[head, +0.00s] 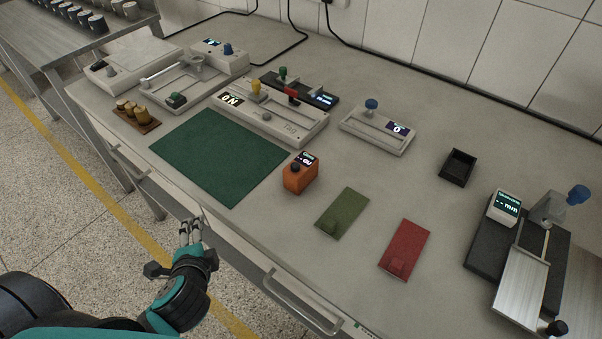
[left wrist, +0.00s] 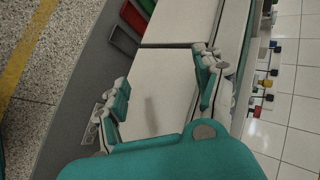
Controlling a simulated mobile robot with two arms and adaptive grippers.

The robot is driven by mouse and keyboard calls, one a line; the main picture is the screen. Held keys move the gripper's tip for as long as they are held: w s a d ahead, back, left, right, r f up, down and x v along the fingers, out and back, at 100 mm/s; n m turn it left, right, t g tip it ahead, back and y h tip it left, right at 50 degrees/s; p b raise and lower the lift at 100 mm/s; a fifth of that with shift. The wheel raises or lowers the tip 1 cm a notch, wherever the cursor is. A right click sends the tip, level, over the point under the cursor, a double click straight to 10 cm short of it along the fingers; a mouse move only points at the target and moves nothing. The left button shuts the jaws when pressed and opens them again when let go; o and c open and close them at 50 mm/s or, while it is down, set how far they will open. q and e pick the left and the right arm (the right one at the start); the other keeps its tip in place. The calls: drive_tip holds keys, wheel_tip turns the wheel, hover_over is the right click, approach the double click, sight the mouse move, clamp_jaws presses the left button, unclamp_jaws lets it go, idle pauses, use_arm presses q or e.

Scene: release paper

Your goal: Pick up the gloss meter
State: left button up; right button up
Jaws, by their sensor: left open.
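The gloss meter (head: 298,177) is a small orange box with a dark knob and a lit screen reading GU. It stands upright on the bench, just right of the green mat, in the head view. I cannot make it out in the left wrist view. My left gripper (head: 190,231) is in front of the bench's near edge, to the lower left of the gloss meter and apart from it. In the left wrist view its fingers (left wrist: 160,66) are spread with nothing between them. My right gripper is not in view.
A dark green mat (head: 218,157), a green plate (head: 342,212) and a red plate (head: 404,249) lie near the gloss meter. Several instruments stand behind, including a long grey tester (head: 272,122). A black tray (head: 457,167) and a thickness gauge (head: 503,207) are at right.

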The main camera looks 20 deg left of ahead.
use_arm(q)
drive_tip(key=w+d+r+m+t+h, duration=0.1)
drive_tip(key=w+r+m+t, duration=0.2)
drive_tip(key=r+m+t, duration=0.5)
drive_tip(key=m+h, duration=1.1)
drive_tip(key=m, duration=1)
approach(290, 175)
drive_tip(key=s, duration=0.2)
drive_tip(key=s+a, duration=0.1)
drive_tip(key=shift+a+r+g, duration=0.1)
drive_tip(key=shift+r+g, duration=0.2)
drive_tip(key=shift+r, duration=0.1)
drive_tip(key=shift+w+r+m+p, duration=0.1)
drive_tip(key=shift+w+m+p, duration=0.2)
drive_tip(key=shift+p, duration=0.15)
drive_tip(key=p+x, duration=0.5)
drive_tip(key=x, duration=0.7)
drive_tip(key=p+x, duration=0.1)
drive_tip(key=x, duration=0.2)
drive_tip(key=shift+w+f, duration=0.3)
drive_tip(key=shift+w+d+f, duration=0.15)
drive_tip(key=shift+w+d, duration=0.15)
drive_tip(key=shift+w, duration=0.1)
drive_tip(key=shift+c, duration=0.9)
clamp_jaws()
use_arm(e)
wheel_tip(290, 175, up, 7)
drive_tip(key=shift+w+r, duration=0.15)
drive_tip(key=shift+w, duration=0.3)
